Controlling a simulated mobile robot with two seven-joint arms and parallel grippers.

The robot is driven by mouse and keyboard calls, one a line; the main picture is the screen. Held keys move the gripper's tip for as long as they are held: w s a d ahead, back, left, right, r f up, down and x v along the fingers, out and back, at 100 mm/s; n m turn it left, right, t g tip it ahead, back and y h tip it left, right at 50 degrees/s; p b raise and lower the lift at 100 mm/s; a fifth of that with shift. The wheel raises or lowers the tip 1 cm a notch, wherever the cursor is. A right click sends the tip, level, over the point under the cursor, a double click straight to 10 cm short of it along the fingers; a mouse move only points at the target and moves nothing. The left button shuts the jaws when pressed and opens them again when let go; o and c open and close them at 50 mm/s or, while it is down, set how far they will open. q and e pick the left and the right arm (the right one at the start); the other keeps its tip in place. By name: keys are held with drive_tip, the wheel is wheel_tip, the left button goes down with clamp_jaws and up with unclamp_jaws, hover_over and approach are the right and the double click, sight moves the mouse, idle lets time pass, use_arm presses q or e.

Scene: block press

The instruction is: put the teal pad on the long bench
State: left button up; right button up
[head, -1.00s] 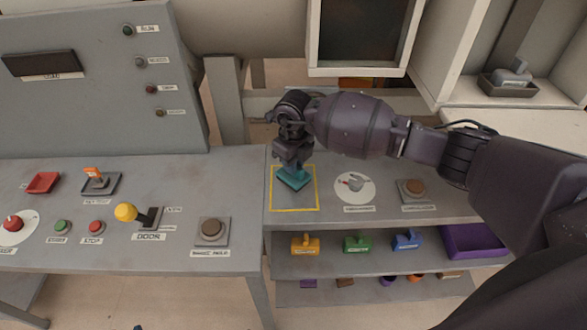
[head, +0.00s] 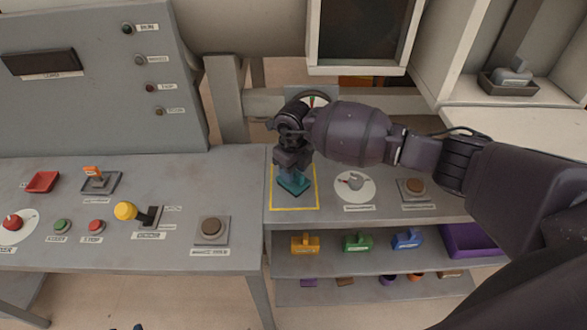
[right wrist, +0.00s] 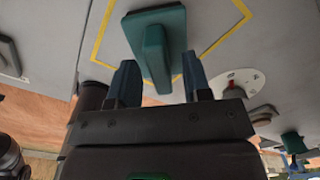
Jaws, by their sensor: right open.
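The teal pad (head: 294,187) sits inside the yellow outlined square on the grey bench top right of centre. In the right wrist view the teal pad (right wrist: 157,48) shows its upright handle. My right gripper (head: 293,172) is right above it, pointing down. In the right wrist view my right gripper (right wrist: 160,78) is open, one finger on each side of the handle, with gaps on both sides. The grey bench (head: 185,190) with the buttons runs along the left; I cannot tell whether it is the long bench. My left gripper is not in view.
A white disc (head: 355,186) and a brown button (head: 415,186) lie right of the square. Shelves below hold orange (head: 305,244), green (head: 357,242) and blue (head: 406,239) blocks. A yellow-knobbed lever (head: 126,211) and another brown button (head: 211,228) stand on the left bench.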

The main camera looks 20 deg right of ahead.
drive_tip(key=shift+r, duration=0.1)
wheel_tip(320, 180, up, 12)
drive_tip(key=shift+b, duration=0.4)
idle(0.6)
